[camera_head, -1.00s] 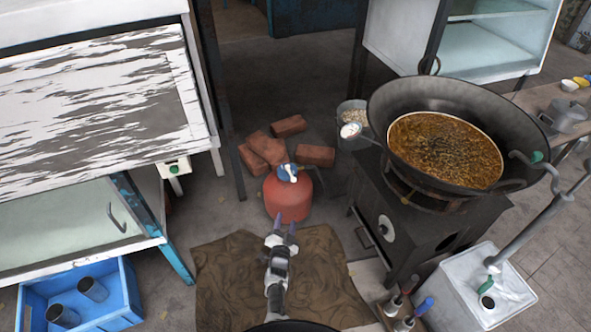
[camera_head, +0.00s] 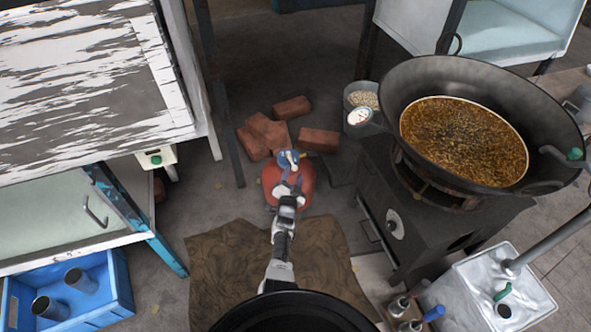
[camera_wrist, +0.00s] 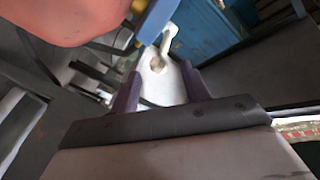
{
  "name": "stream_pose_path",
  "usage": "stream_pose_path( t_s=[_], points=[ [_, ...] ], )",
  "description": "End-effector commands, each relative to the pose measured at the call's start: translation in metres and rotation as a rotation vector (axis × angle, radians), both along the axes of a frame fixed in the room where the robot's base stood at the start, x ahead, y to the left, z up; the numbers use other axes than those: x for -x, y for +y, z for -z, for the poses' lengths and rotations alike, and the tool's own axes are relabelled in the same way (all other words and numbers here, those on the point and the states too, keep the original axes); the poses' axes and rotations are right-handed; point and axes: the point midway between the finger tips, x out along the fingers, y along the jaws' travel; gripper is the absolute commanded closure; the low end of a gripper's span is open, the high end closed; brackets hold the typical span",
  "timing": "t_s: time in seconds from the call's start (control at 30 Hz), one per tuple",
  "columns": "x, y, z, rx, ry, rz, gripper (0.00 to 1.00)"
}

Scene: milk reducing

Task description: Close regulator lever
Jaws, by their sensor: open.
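The red gas cylinder (camera_head: 308,184) stands on the floor in front of the bricks in the head view. Its blue regulator (camera_head: 287,159) with a white lever is on top. My gripper (camera_head: 289,178) reaches over the cylinder's near side, close to the regulator, and hides part of both. In the wrist view, the two purple fingers (camera_wrist: 160,88) are apart. The white lever (camera_wrist: 158,80) shows in the space between and just beyond them. The blue regulator body (camera_wrist: 156,20) and red cylinder (camera_wrist: 65,20) are above it. I cannot tell whether the fingers touch the lever.
Red bricks (camera_head: 318,139) lie behind the cylinder. A black stove (camera_head: 415,225) carrying a wide wok (camera_head: 555,110) stands to the right. A white cabinet (camera_head: 75,190) and a blue crate (camera_head: 112,282) are at the left. A brown mat (camera_head: 225,270) lies in front.

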Motion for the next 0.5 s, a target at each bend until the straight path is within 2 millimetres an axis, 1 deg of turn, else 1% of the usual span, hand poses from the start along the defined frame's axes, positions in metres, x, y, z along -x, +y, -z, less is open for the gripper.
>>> stream_pose_path(
  t_s=[0.03,0.2,0.33,0.5],
  points=[
    [-0.011,-0.003,0.006,-0.001,-0.003,0.003,0.54],
    [-0.037,-0.007,0.004,-0.001,-0.002,0.002,0.54],
    [-0.05,-0.008,0.003,-0.001,-0.001,0.001,0.54],
    [-0.059,-0.01,0.001,0.001,0.0,0.0,0.54]
  ],
)
